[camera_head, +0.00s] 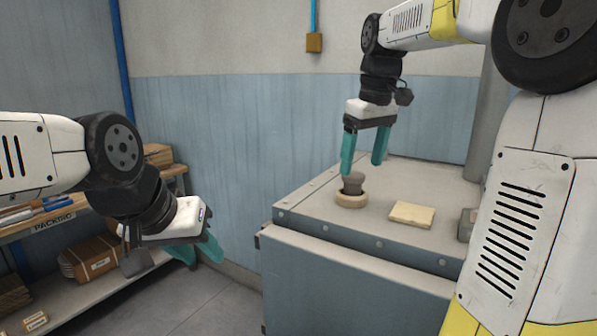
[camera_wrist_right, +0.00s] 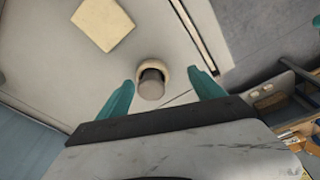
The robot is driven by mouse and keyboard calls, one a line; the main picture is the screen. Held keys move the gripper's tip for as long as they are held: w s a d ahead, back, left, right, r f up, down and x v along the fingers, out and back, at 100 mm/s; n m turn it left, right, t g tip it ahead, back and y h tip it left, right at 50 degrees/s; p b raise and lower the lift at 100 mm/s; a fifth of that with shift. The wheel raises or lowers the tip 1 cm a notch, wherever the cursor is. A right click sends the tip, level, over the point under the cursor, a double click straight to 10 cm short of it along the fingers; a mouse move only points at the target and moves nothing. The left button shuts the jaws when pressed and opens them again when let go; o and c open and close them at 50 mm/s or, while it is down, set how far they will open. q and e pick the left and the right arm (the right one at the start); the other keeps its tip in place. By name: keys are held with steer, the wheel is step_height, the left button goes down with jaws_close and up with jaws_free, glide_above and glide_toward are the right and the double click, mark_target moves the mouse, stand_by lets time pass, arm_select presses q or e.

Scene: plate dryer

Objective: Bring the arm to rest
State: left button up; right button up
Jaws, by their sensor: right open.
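My right gripper (camera_head: 363,152) is open, with its teal fingers pointing down above the metal cabinet top. A dark grey-brown knob-like piece (camera_head: 353,182) stands in a pale round ring (camera_head: 350,200) just below its left finger. In the right wrist view the piece (camera_wrist_right: 152,84) shows between and beyond the open fingers (camera_wrist_right: 160,90), with nothing held. My left gripper (camera_head: 208,250) hangs low at the left, in front of the shelf. Its teal fingers are seen at an angle; their opening is unclear.
The metal cabinet (camera_head: 340,280) stands at centre right. On its top lie a pale square block (camera_head: 412,215) and a grey item at the right edge (camera_head: 467,225). A shelf marked PACKING (camera_head: 55,222) with boxes is at the left. The floor between is clear.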

steer(key=s+a+f+m+t, duration=0.1)
steer(key=s+f, duration=0.3)
steer(key=s, duration=0.4)
steer(key=s+a+f+m+t+y, duration=0.1)
steer(key=s+f+m+t, duration=0.2)
steer(key=s, duration=0.6)
step_height(320, 180, down, 3)
steer(key=shift+s+a+r+m, duration=0.2)
steer(key=shift+s+m, duration=0.1)
steer(key=shift+m, duration=0.5)
steer(key=shift+s+f, duration=0.25)
steer(key=shift+f, duration=0.05)
steer(key=shift+c, duration=0.5)
